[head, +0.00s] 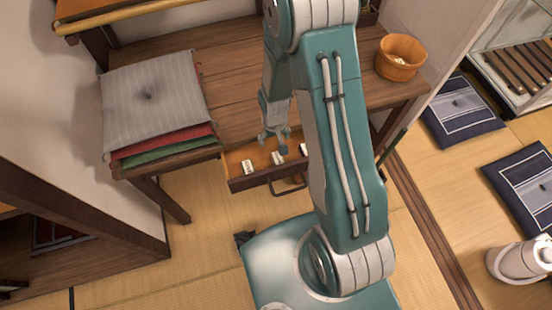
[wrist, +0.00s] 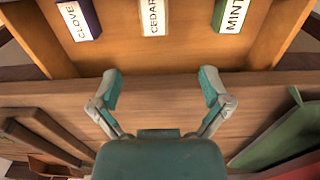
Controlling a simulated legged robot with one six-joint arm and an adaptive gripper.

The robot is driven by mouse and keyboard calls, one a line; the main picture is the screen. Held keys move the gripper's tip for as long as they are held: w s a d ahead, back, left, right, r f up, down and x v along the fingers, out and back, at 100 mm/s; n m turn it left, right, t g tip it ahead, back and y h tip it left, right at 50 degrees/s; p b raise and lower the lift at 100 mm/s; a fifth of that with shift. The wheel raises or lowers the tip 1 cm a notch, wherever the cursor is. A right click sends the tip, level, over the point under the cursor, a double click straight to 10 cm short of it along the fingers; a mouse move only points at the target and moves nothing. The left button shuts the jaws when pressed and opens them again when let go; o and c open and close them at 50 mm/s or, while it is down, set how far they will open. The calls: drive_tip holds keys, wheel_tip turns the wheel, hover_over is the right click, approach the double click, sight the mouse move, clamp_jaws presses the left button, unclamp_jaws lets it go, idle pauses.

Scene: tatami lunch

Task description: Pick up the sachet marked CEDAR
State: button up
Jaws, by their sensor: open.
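The CEDAR sachet (wrist: 153,17) lies in the open drawer, between two others, its white label showing at the top of the wrist view. In the head view it is the middle sachet (head: 278,158). My gripper (wrist: 160,76) is open and empty, its two fingers spread wide. The sachet lies beyond the fingertips, roughly centred between them, and is not touched. In the head view my gripper (head: 273,136) is above the drawer's back part, just behind the sachet. The sachet's far end is cut off in the wrist view.
The CLOVE sachet (wrist: 77,20) and the MINT sachet (wrist: 230,14) lie on either side in the drawer (head: 262,178). The drawer sticks out from a wooden desk (head: 235,95). Stacked cushions (head: 150,95) lie on the desk's left, a wooden bucket (head: 400,58) on its right.

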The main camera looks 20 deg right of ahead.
hover_over(276, 155)
wheel_tip(276, 155, down, 5)
drive_tip(key=shift+r, duration=0.2)
drive_tip(key=shift+a+f, duration=0.2)
drive_tip(key=shift+f, duration=0.7)
drive_tip(key=f, duration=0.4)
drive_tip(key=shift+d+f, duration=0.15)
drive_tip(key=shift+d, duration=0.25)
drive_tip(key=shift+a, duration=0.1)
drive_tip(key=c, duration=0.9)
